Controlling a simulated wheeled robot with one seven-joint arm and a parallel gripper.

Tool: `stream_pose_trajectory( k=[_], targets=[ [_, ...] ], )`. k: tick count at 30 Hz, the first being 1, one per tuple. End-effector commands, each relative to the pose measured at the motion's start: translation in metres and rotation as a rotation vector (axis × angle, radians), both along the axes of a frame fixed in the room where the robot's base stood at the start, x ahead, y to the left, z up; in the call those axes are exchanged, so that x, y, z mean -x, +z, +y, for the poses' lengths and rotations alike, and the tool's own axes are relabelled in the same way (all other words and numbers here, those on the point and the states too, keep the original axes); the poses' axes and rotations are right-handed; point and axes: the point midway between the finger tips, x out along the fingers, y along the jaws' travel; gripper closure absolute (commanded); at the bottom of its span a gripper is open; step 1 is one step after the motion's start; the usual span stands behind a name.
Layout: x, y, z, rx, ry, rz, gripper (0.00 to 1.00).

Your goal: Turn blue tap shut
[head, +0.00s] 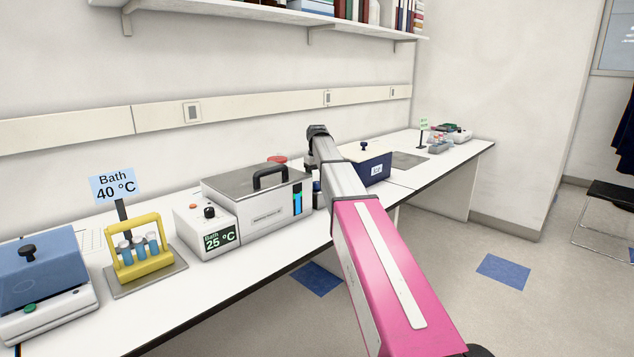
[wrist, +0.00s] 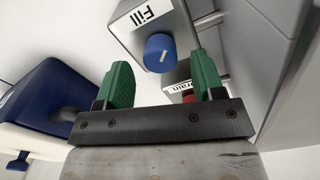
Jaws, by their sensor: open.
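The blue tap (wrist: 161,53) is a round blue knob with a white mark, on a grey block under a label reading "Fill" in the wrist view. My gripper (wrist: 162,78) is open, its two green fingers apart with the blue tap showing between and just beyond their tips. Nothing is held. A red knob (wrist: 189,96) by a label ending in "rain" is partly hidden behind the right finger. In the head view my arm reaches over the bench beside the water bath (head: 262,205), and the blue tap and my fingertips are hidden there.
A dark blue box (head: 372,168) stands right of my arm and shows at left in the wrist view. A yellow tube rack (head: 139,243) and a blue-lidded device (head: 40,265) stand at left. A shelf (head: 230,12) hangs above. The bench's right part has free room.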

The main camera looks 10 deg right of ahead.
Motion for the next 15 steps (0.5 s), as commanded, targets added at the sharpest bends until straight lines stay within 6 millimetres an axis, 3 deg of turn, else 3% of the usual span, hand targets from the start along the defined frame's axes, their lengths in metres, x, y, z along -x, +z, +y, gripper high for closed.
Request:
stream_pose_trajectory(
  k=[9,15],
  targets=[
    [-0.001,0.061,0.000,0.000,0.000,-0.002,0.38],
    [-0.001,0.084,0.000,0.000,0.001,0.000,0.38]
  ],
)
